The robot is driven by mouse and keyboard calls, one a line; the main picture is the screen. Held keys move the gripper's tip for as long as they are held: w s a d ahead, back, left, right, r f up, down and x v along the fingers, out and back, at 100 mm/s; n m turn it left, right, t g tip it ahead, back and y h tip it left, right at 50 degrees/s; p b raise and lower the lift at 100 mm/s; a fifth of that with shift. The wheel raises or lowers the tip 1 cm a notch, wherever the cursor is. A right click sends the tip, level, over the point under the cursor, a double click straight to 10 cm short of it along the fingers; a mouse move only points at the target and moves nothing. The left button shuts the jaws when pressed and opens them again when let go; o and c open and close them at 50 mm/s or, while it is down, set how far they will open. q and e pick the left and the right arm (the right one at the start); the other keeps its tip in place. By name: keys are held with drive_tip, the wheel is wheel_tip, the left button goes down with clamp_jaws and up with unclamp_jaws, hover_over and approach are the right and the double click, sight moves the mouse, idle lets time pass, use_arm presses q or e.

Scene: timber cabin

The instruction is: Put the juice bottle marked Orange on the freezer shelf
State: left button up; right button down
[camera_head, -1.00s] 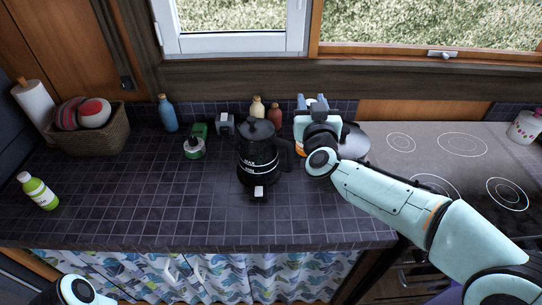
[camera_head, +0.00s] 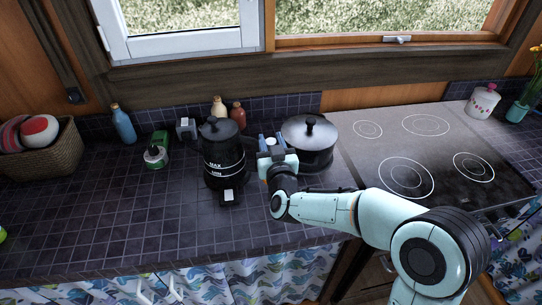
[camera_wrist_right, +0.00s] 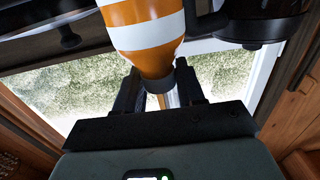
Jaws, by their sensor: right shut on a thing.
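An orange bottle with white bands (camera_wrist_right: 148,40) is in my right gripper; no lettering on it can be read. In the right wrist view the fingers (camera_wrist_right: 160,84) are shut on it around its narrow grey neck. In the head view my right gripper (camera_head: 268,142) is between the black kettle and the dark pot, low over the counter, and hides nearly all of the bottle. I cannot tell whether the bottle touches the counter. My left gripper is out of view. The freezer shelf is not in view.
The black kettle (camera_head: 223,158) stands close left of my gripper, the lidded dark pot (camera_head: 310,155) close right. A blue bottle (camera_head: 124,126) and small bottles (camera_head: 219,108) stand behind. The stove (camera_head: 430,145) is at right. The tiled counter's front left (camera_head: 110,220) is clear.

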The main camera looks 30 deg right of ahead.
drive_tip(key=shift+f, duration=2.1)
drive_tip(key=shift+f+b, duration=0.1)
drive_tip(key=shift+b, duration=0.25)
drive_tip(key=c, duration=1.1)
unclamp_jaws()
drive_tip(key=shift+f, duration=0.15)
drive_tip(key=o, duration=0.4)
